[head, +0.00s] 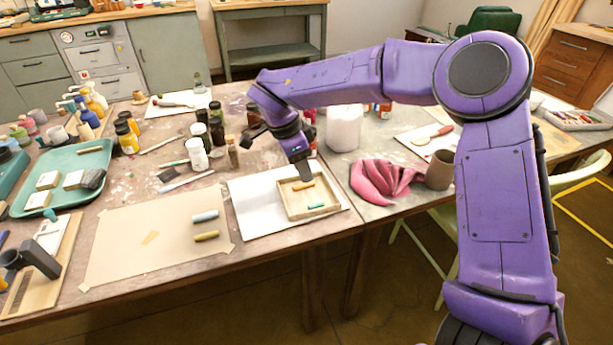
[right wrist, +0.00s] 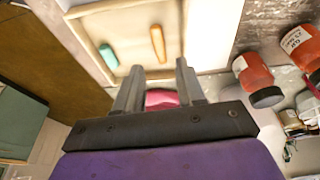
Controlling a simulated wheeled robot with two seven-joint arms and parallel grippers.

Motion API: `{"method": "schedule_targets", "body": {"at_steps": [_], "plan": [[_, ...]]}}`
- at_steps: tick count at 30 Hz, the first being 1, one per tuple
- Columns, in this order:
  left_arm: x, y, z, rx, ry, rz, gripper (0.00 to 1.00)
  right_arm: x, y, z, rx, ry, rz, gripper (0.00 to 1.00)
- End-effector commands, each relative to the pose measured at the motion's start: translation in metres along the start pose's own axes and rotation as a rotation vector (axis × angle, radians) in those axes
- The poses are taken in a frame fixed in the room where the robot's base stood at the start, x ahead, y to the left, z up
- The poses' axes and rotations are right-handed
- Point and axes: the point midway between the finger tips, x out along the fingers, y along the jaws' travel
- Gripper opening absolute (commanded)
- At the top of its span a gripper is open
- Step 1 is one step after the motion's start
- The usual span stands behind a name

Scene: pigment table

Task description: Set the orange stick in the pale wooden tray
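The orange stick (head: 303,185) lies in the pale wooden tray (head: 291,213), towards its far side. In the right wrist view the orange stick (right wrist: 158,43) lies flat on the floor of the tray (right wrist: 85,38), apart from a teal stick (right wrist: 108,55). The teal stick (head: 316,206) lies nearer the front in the head view. My right gripper (right wrist: 157,75) is open, its two fingers apart with nothing between them. In the head view it points down over the tray's far side, close to the orange stick. My left gripper is not in view.
The tray stands on a white sheet (head: 255,210) near the table's front edge. A pink cloth (head: 380,182) and brown cup (head: 440,169) are to its right. Jars (head: 198,155) stand behind and left. A blue stick (head: 205,216) and a yellow stick (head: 206,236) lie on beige paper (head: 120,230).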

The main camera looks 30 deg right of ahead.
Motion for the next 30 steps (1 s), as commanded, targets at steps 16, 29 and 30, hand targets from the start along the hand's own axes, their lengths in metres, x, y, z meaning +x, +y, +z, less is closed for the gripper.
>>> {"method": "schedule_targets", "body": {"at_steps": [16, 29, 30], "plan": [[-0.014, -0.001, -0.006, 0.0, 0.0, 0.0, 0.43, -0.073, -0.001, -0.001, 0.001, -0.001, -0.008, 0.39], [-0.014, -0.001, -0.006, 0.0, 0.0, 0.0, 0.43, -0.073, -0.001, -0.001, 0.001, -0.001, -0.01, 0.39], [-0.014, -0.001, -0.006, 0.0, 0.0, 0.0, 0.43, -0.073, -0.001, -0.001, 0.001, -0.001, -0.01, 0.39]]}}
